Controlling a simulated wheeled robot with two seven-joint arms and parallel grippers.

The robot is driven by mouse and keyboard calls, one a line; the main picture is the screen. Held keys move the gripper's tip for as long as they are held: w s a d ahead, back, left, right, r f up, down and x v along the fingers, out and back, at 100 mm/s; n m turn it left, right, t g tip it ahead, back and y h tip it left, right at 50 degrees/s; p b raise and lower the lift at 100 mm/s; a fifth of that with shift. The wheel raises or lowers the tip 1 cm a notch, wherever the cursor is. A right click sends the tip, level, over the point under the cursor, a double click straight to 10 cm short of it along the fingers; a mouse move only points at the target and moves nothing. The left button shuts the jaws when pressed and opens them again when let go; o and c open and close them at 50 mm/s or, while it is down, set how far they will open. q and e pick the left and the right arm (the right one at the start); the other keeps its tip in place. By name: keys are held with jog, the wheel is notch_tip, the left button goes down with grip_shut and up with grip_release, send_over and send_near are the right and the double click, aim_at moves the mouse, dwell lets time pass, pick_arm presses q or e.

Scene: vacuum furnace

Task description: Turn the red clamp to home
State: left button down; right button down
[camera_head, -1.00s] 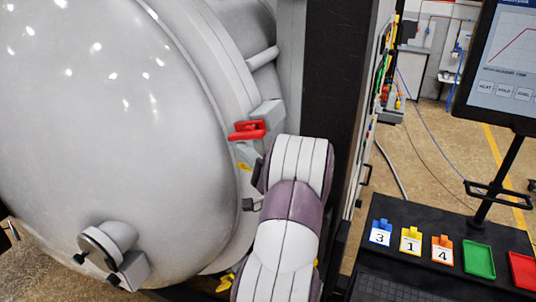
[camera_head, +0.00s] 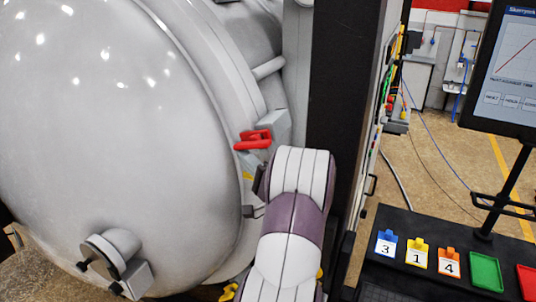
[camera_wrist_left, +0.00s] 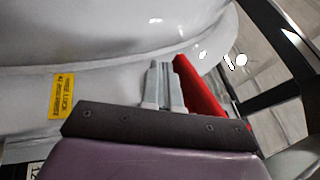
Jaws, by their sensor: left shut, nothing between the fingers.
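The red clamp (camera_head: 253,139) sits on the rim of the big grey furnace door (camera_head: 120,130), beside a pale grey block. Its handle lies roughly level in the head view. In the left wrist view the red clamp (camera_wrist_left: 200,92) is a slanted bar just right of the grey fingers. My left gripper (camera_head: 260,180) is just below the clamp in the head view, its fingers mostly hidden by its own arm. In the left wrist view my left gripper (camera_wrist_left: 163,75) is shut and empty; whether it touches the clamp is unclear. My right gripper is out of view.
A yellow label (camera_wrist_left: 62,94) is on the rim. A dark post (camera_head: 345,100) stands close right of my left arm. Farther right are a black bench (camera_head: 400,222) with numbered tags and coloured trays, and a monitor (camera_head: 505,75). A round fitting (camera_head: 110,250) protrudes low on the door.

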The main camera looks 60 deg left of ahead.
pick_arm(q)
jog(key=b+v, duration=0.6)
jog(key=v, duration=0.6)
jog(key=shift+d+f, duration=0.2)
jog(key=shift+d, duration=0.1)
jog(key=shift+d, duration=0.1)
